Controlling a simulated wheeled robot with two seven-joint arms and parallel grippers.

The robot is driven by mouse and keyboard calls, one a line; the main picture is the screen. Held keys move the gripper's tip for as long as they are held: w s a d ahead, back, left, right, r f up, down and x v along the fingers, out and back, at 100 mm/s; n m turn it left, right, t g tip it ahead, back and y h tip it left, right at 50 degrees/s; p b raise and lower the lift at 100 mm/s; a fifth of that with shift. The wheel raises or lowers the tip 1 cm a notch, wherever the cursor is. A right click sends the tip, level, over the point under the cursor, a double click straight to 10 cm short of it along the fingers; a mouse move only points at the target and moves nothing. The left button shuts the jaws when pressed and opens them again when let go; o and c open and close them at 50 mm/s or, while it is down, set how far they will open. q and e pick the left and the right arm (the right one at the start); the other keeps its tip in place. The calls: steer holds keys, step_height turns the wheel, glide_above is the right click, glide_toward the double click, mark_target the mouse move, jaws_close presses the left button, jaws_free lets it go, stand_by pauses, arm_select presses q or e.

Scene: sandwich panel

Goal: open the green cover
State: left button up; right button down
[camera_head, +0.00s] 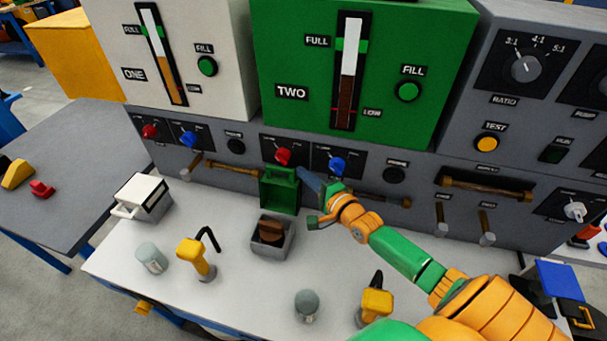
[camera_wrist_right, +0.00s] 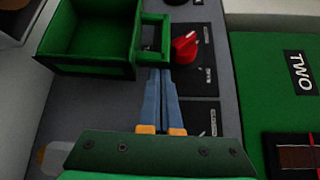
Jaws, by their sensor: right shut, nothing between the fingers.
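The green cover (camera_head: 281,194) stands raised behind a small grey box (camera_head: 272,252), its hollow inside facing me. The box is uncovered and a brown block (camera_head: 271,232) shows in it. In the right wrist view the cover (camera_wrist_right: 93,70) is a hollow green shell with a loop handle (camera_wrist_right: 155,58) at its end. My right gripper (camera_head: 303,174) is shut and empty beside the top of the cover. In the wrist view its closed tips (camera_wrist_right: 160,72) are right at the handle; I cannot tell whether they touch it. My left gripper is out of view.
A closed white-covered box (camera_head: 142,196) stands left of the grey box. Yellow-handled tools (camera_head: 195,258) and grey cylinders (camera_head: 150,257) stand on the white bench. Behind is a grey panel with knobs, including a red knob (camera_head: 283,155) near my gripper, and brown rails.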

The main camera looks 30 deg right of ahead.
steer(key=shift+w+f, duration=0.1)
steer(key=shift+w, duration=0.4)
steer(key=shift+w+a, duration=0.2)
steer(key=s+a+n, duration=0.1)
steer(key=s+a+r+n+t, duration=0.1)
steer(key=shift+s+a+t+b, duration=0.1)
steer(key=shift+s+t+b, duration=0.2)
steer(key=shift+w+f, duration=0.1)
